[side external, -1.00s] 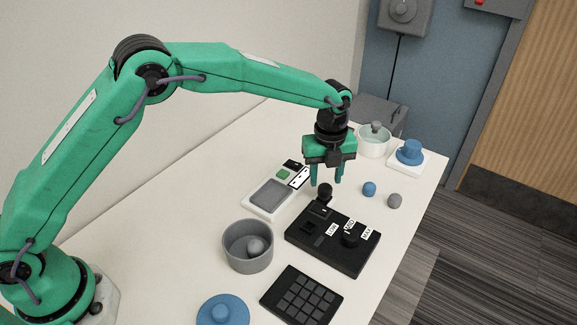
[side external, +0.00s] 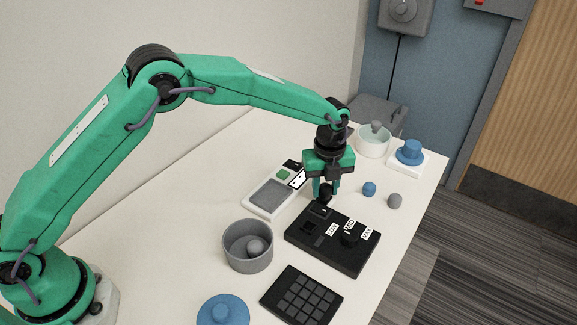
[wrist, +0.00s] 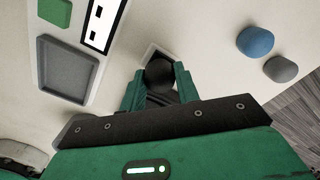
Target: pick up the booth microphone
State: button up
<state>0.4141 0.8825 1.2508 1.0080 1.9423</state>
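The booth microphone, a small black piece with a round head, stands beside the far left corner of the black control box (side external: 335,258) in the side external view. In the wrist view the round black head of the microphone (wrist: 158,70) shows between my fingertips. My gripper (side external: 325,192) points down over the microphone with its green fingers apart, one on each side. In the wrist view my gripper (wrist: 157,84) has the head close to both fingers; I cannot tell whether they touch it. The microphone's lower part is mostly hidden.
A white device with a grey tray (side external: 268,197) lies left of my gripper. Blue (side external: 369,188) and grey (side external: 394,201) lumps lie to the right. A grey bowl (side external: 247,258), black keypad (side external: 298,297) and blue lid (side external: 223,312) are nearer the camera. A pot (side external: 373,144) stands behind.

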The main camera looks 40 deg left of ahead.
aim_at(326, 185)
jog(key=shift+c, duration=1.3)
jog(key=shift+r, duration=0.1)
jog(key=shift+r, duration=0.45)
notch_tip(326, 185, up, 3)
jog(key=shift+r, duration=0.15)
jog(key=s+d+r, duration=0.6)
jog(key=s, duration=0.3)
jog(key=shift+s+d+r, duration=0.3)
jog(key=shift+d, duration=0.1)
jog(key=shift+a, duration=0.1)
jog(key=shift+s+a, duration=0.25)
jog(key=shift+a, duration=0.45)
jog(key=shift+s+a, duration=0.2)
jog(key=shift+a, duration=0.45)
jog(key=shift+s+a, duration=0.25)
jog(key=shift+a, duration=0.45)
jog(key=shift+f, duration=0.1)
jog(key=shift+f, duration=0.4)
